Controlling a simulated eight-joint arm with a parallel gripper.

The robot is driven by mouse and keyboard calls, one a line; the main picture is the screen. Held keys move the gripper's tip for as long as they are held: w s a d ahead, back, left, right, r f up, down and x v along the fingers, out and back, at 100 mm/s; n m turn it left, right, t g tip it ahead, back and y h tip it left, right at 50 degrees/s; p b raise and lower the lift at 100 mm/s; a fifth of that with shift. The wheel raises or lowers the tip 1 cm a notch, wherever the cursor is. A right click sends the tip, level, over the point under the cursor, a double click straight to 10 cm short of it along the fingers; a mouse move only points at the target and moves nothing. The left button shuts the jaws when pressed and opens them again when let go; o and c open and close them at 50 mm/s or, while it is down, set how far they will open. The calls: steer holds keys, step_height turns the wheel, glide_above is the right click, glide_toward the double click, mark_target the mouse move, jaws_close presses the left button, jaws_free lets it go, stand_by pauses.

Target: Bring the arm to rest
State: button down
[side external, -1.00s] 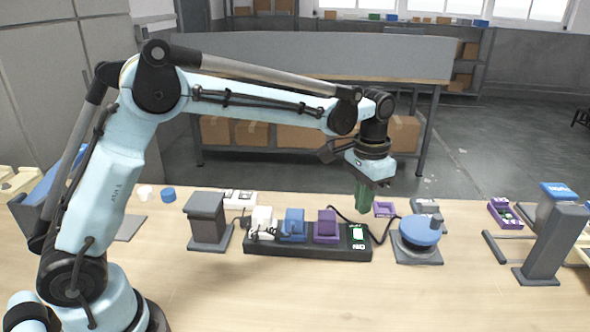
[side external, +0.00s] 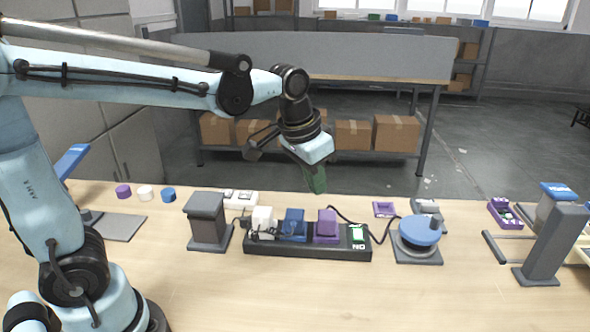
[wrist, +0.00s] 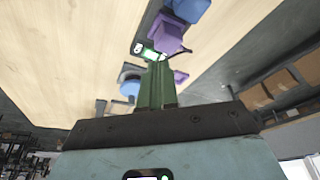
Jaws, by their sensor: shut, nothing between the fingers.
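My gripper (side external: 316,181) has green fingers and hangs tilted in the air above the far part of the table, behind the black power strip. Its fingers are closed together with nothing between them. In the wrist view the shut green fingers (wrist: 156,86) stand in the middle, with the table beyond them. My gripper is apart from every object.
The black power strip (side external: 290,250) carries a white, a blue (side external: 294,224) and a purple block (side external: 326,226). A grey post (side external: 208,220) stands left of it, a blue round knob (side external: 420,231) right. A taller grey post (side external: 550,245) stands far right. The table front (side external: 330,300) is clear.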

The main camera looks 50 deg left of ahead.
steer(key=s+a+f+t, duration=0.1)
steer(key=s+t, duration=0.1)
steer(key=s, duration=0.3)
steer(key=s+a+f+n+t, duration=0.1)
steer(key=s+a+f, duration=0.1)
steer(key=s, duration=0.3)
steer(key=shift+a+n+t, duration=0.2)
steer(key=shift+n+t, duration=0.1)
steer(key=shift+t, duration=0.1)
